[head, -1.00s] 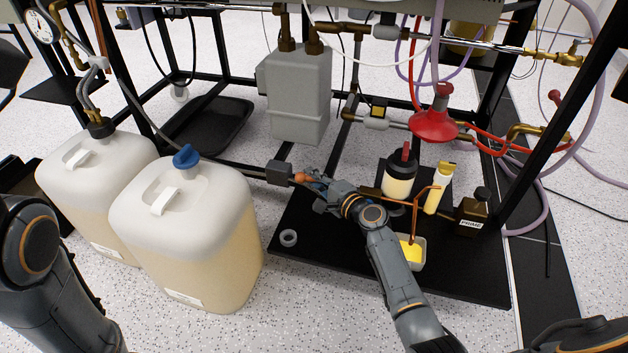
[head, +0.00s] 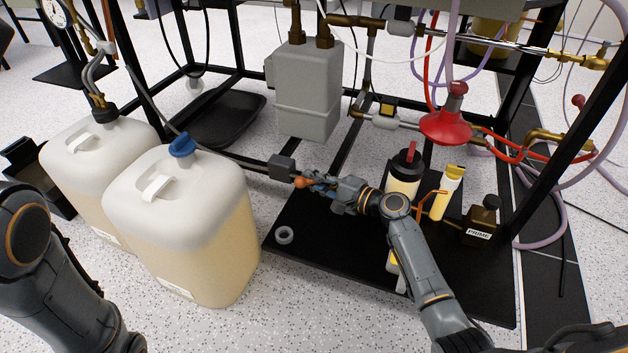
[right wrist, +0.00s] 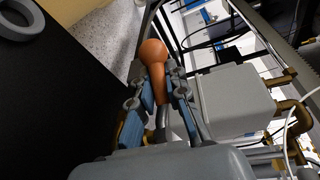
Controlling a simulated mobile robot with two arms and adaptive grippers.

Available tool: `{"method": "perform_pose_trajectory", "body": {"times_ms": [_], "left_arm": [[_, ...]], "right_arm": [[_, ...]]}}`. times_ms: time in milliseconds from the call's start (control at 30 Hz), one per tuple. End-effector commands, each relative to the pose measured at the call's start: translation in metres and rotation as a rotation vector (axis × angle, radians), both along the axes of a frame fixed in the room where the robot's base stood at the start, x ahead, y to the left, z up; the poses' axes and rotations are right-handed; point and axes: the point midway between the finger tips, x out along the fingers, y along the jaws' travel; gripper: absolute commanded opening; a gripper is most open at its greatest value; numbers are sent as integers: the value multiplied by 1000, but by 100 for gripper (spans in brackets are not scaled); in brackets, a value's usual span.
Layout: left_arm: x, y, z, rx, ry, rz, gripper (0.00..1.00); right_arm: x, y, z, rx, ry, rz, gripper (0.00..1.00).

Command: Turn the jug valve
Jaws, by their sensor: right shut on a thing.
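The jug valve shows in the head view as a grey block (head: 282,167) with an orange-tipped handle (head: 300,182), beside the front white jug (head: 187,230) with a blue cap. My right gripper (head: 316,184) reaches it from the right, with its fingers around the handle. In the right wrist view the orange knob (right wrist: 153,51) and its narrowing stem sit between the two blue-grey fingers (right wrist: 156,92), which are shut on it. My left arm shows at the lower left of the head view; its gripper is out of frame.
A second white jug (head: 95,150) stands behind the first. A black board (head: 310,245) holds a grey ring (head: 284,235), bottles and a brown PRIME container (head: 480,222). Black frame bars and a grey tank (head: 308,90) are behind the valve.

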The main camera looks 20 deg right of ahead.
Motion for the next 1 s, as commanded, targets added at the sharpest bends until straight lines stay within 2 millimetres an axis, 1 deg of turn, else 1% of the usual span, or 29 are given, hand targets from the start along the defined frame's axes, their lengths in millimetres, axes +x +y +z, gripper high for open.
{"method": "perform_pose_trajectory", "body": {"times_ms": [33,133,167,233,267,533,667,767,1000], "left_arm": [[0,0,0,0,0,0,0],[0,0,0,0,0,0,0],[0,0,0,0,0,0,0],[0,0,0,0,0,0,0],[0,0,0,0,0,0,0],[2,0,0,-1,6,1,0],[2,0,0,-1,7,2,0],[2,0,0,0,5,1,0],[1,0,0,0,3,0,0]], "right_arm": [[-1,3,-1,0,3,7,0],[-1,3,-1,1,3,7,0],[-1,3,-1,1,3,7,20],[-1,3,-1,2,3,6,35],[-1,3,-1,1,2,6,38],[-1,1,0,0,1,2,38],[-7,-5,0,-1,2,0,38],[-19,-14,1,-3,2,1,38],[-60,-45,8,-2,3,2,38]]}}
